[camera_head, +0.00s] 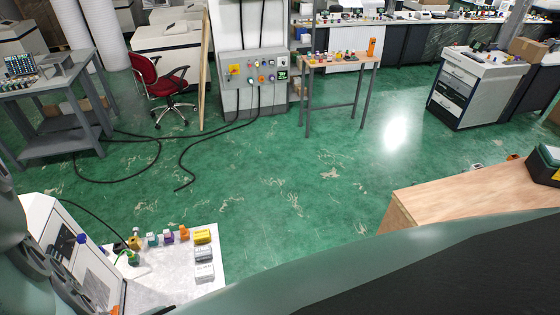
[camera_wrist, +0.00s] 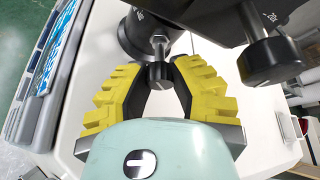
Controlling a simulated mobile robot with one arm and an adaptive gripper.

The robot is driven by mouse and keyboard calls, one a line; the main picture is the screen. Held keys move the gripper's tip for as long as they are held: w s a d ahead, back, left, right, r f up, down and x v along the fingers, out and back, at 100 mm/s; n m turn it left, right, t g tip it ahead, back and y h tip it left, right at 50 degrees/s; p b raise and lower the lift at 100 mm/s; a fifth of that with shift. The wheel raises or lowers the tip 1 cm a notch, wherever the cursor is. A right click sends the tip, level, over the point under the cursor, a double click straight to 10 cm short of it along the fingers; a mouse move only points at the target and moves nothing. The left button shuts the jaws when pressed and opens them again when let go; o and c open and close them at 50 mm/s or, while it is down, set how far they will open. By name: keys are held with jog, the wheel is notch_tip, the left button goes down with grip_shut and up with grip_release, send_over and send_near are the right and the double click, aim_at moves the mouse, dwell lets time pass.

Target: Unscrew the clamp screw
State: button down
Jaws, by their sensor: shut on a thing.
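The clamp screw (camera_wrist: 159,48), a metal shaft with a dark knurled knob at its end, shows at the upper middle of the wrist view. It comes out of a dark round part. My gripper (camera_wrist: 160,76), with yellow ribbed fingers, is shut on the screw's knob, one fingertip on each side. A second, larger dark knob (camera_wrist: 270,61) on a metal stem is at the right, apart from the fingers. In the head view I cannot make out my gripper or the screw.
A white bench (camera_head: 185,281) at lower left of the head view holds several small coloured parts and boxes beside a white machine (camera_head: 72,247). A wooden box (camera_head: 440,200) is at right. Cables lie on the green floor (camera_head: 300,165), which is otherwise largely clear.

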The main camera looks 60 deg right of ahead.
jog(key=shift+f+n+t+b, duration=0.25)
jog(key=shift+n+t+b, duration=0.35)
jog(key=shift+b, duration=0.6)
jog(key=shift+r+n+h+b, duration=0.15)
jog(key=shift+n+h+b, duration=0.3)
jog(key=shift+b, duration=0.2)
jog(key=shift+r, duration=0.1)
jog(key=c, duration=0.7)
grip_release()
jog(key=shift+c, duration=0.2)
